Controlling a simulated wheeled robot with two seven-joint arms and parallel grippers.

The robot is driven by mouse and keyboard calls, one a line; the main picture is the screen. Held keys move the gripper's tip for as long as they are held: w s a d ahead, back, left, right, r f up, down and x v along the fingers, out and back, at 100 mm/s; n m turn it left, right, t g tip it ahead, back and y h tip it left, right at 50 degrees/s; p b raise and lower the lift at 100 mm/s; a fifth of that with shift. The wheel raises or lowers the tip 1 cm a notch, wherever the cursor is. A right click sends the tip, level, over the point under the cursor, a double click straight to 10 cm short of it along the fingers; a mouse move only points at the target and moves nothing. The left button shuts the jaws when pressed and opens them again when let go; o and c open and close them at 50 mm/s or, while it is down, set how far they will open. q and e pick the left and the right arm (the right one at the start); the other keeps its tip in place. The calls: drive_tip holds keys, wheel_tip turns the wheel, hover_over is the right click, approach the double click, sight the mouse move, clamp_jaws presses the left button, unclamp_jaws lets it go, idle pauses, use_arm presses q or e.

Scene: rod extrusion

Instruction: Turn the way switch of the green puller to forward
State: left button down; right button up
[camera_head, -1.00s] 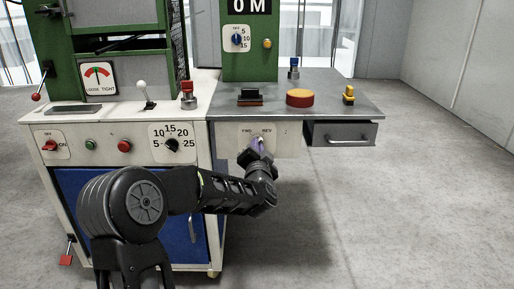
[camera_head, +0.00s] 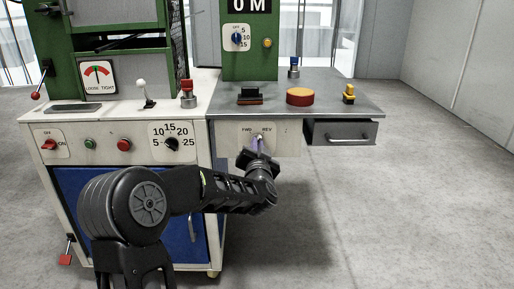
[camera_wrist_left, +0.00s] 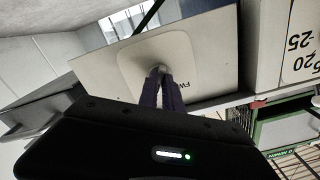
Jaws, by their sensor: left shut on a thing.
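The way switch (camera_head: 260,136) sits on a pale plate (camera_head: 285,140) marked FWD on the left and REV on the right, below the metal table top at the green puller. My left gripper (camera_head: 259,146) reaches up to it from the front, its purple fingers shut on the switch. In the left wrist view the two fingers (camera_wrist_left: 162,92) close together at the switch's metal tip (camera_wrist_left: 157,71), in front of the plate. The fingers hide most of the switch, so I cannot tell which mark it points to. My right gripper is not in view.
The metal table (camera_head: 330,95) carries a red round button (camera_head: 300,97), a black block (camera_head: 250,96) and a yellow switch (camera_head: 348,94). A grey drawer (camera_head: 340,133) hangs at right. The white cabinet (camera_head: 100,128) with knobs stands left. The floor at right is clear.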

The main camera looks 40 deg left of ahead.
use_arm(q)
drive_tip(key=shift+d+f+n+b, duration=0.1)
drive_tip(key=shift+n+b, duration=3.4)
drive_tip(key=shift+n, duration=4.1)
drive_tip(key=c, duration=1.5)
unclamp_jaws()
drive_tip(key=p+v, duration=0.2)
drive_tip(key=v, duration=0.5)
drive_tip(key=shift+s+d, duration=0.25)
drive_tip(key=shift+s, duration=0.05)
